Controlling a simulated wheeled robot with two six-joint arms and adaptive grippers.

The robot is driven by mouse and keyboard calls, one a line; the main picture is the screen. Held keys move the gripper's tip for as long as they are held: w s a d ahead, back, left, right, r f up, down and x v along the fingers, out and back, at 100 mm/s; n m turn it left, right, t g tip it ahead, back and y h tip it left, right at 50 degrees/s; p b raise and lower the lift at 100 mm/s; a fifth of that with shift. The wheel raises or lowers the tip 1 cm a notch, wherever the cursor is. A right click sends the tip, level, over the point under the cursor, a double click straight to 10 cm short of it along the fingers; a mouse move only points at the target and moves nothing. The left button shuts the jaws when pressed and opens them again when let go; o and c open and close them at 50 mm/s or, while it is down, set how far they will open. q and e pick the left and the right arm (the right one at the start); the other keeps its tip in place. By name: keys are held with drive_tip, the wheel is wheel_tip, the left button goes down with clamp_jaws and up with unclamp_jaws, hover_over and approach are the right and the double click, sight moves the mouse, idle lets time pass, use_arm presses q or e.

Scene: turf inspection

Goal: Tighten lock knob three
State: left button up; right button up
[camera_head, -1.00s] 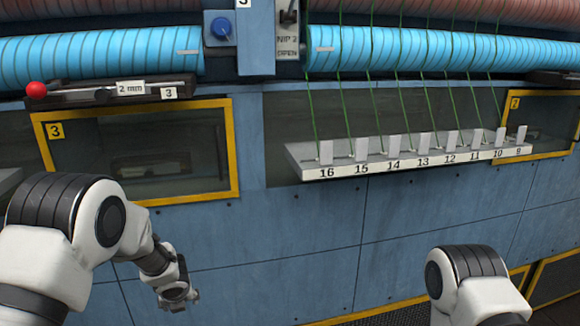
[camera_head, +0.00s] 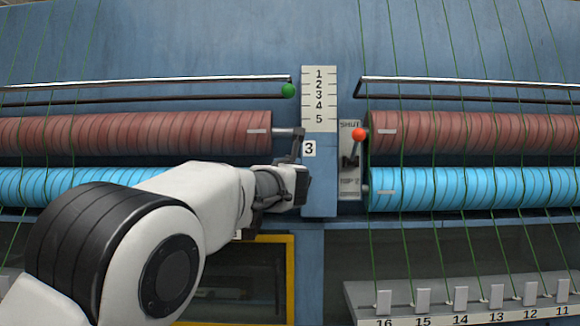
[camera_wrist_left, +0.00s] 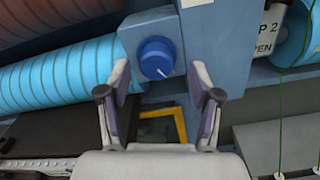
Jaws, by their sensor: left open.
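The lock knob (camera_wrist_left: 156,58) is a round blue knob with a white mark, on a blue-grey post (camera_head: 319,180) that carries a white label 3 (camera_head: 309,149). My left gripper (camera_wrist_left: 160,92) is open and empty in the left wrist view, with one finger on each side below the knob. The knob appears ahead of the fingertips, not between them. In the head view my left gripper (camera_head: 290,186) is at the left side of the post, and the knob is hidden behind it. My right gripper is not in view.
Red-brown rollers (camera_head: 180,132) and cyan rollers (camera_head: 470,188) flank the post. A red-ball lever (camera_head: 359,134) stands just right of it. Green threads run down at the right to a numbered shelf (camera_head: 470,315). A yellow-framed window (camera_head: 290,280) lies below.

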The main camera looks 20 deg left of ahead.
use_arm(q)
drive_tip(key=shift+w+a+r, duration=0.2)
drive_tip(key=shift+w+a, duration=0.3)
drive_tip(key=shift+w, duration=0.1)
drive_tip(key=shift+a, duration=0.1)
drive_tip(key=shift+c, duration=0.6)
drive_tip(key=shift+w+d, duration=0.1)
drive_tip(key=shift+d, duration=0.1)
drive_tip(key=c, duration=1)
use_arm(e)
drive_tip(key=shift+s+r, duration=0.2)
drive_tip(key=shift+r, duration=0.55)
